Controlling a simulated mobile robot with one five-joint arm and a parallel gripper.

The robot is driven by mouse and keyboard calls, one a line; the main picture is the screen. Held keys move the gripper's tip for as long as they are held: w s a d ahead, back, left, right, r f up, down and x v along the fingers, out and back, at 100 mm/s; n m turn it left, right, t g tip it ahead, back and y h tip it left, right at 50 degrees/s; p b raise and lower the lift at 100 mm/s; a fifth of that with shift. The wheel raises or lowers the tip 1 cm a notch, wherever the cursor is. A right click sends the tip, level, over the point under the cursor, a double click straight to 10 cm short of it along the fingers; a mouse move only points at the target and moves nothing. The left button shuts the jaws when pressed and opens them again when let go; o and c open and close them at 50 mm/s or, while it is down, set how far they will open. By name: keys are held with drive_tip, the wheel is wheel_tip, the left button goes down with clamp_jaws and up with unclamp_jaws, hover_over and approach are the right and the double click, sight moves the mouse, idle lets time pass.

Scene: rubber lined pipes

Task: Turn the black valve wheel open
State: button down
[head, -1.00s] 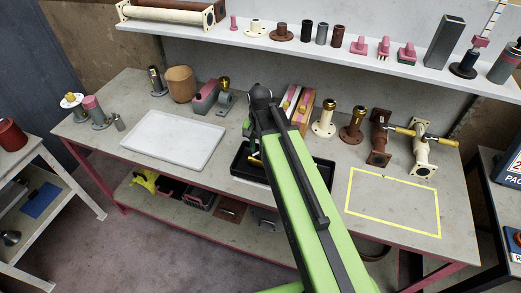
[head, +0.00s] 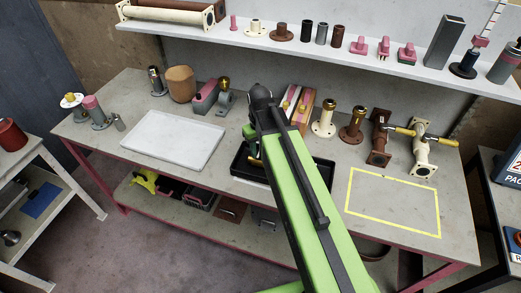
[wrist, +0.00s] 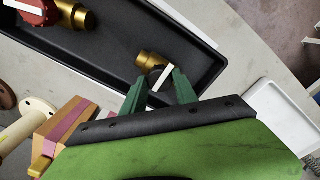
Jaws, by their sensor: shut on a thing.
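In the wrist view, my gripper (wrist: 161,91) has its two green fingers at either side of a small black valve wheel (wrist: 157,72) with a white face, shut on it. The wheel is partly hidden by the fingers. Its brass valve body (wrist: 149,60) lies in the black tray (wrist: 105,45). A second brass valve (wrist: 77,16) with a red and white wheel (wrist: 38,8) is at the upper left of the same tray. In the head view, my gripper (head: 252,142) is over the left part of the black tray (head: 240,168), and my arm hides most of the valves.
A white tray (head: 172,140) lies to the left on the bench. Pink and tan blocks (head: 302,105) and upright flanged pipes (head: 324,122) stand behind and right of the black tray. A yellow-outlined area (head: 393,203) at the right is bare.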

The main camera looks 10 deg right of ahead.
idle(0.5)
drive_tip(key=c, duration=0.9)
unclamp_jaws()
drive_tip(key=shift+c, duration=0.2)
wheel_tip(320, 180, up, 18)
drive_tip(key=p, duration=1.7)
drive_tip(key=shift+f, duration=0.25)
